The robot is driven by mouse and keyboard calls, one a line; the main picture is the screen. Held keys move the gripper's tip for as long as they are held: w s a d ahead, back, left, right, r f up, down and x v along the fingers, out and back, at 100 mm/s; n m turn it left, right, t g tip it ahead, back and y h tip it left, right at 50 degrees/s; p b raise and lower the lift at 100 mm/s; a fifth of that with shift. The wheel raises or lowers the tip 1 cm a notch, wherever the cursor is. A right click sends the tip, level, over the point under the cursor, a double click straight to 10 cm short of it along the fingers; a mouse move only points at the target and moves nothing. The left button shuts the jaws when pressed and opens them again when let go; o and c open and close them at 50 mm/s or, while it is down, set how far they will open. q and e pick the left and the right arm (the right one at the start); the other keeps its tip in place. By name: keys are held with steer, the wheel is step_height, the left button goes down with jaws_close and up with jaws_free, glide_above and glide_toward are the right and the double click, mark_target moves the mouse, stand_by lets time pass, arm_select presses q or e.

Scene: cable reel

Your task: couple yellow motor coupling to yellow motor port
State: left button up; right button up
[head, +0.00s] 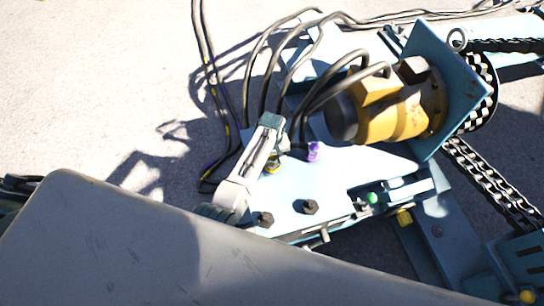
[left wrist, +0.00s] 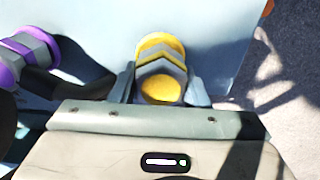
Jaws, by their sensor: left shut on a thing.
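My left gripper (head: 274,158) is shut on the yellow motor coupling (head: 272,168), a small grey fitting with yellow bands, above the pale blue plate. In the left wrist view the coupling (left wrist: 161,78) sits between the two fingers of the left gripper (left wrist: 160,88). A yellow ring (left wrist: 160,44) shows at its far end, close to the plate. I cannot tell whether that ring belongs to the coupling or to the yellow motor port, nor whether the two are joined. My right gripper is not in view.
A purple fitting (head: 313,152) with a dark hose stands beside the coupling; it also shows in the left wrist view (left wrist: 32,52). A yellow motor (head: 390,110), black hoses (head: 262,75) and a chain (head: 485,175) lie around. A green fitting (head: 372,198) sits at the plate's edge.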

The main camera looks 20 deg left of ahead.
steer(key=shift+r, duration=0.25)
arm_select(q)
steer(key=shift+f, duration=0.4)
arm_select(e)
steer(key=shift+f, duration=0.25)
arm_select(q)
steer(key=o, duration=1.2)
step_height(320, 180, up, 11)
steer(key=shift+f, duration=0.1)
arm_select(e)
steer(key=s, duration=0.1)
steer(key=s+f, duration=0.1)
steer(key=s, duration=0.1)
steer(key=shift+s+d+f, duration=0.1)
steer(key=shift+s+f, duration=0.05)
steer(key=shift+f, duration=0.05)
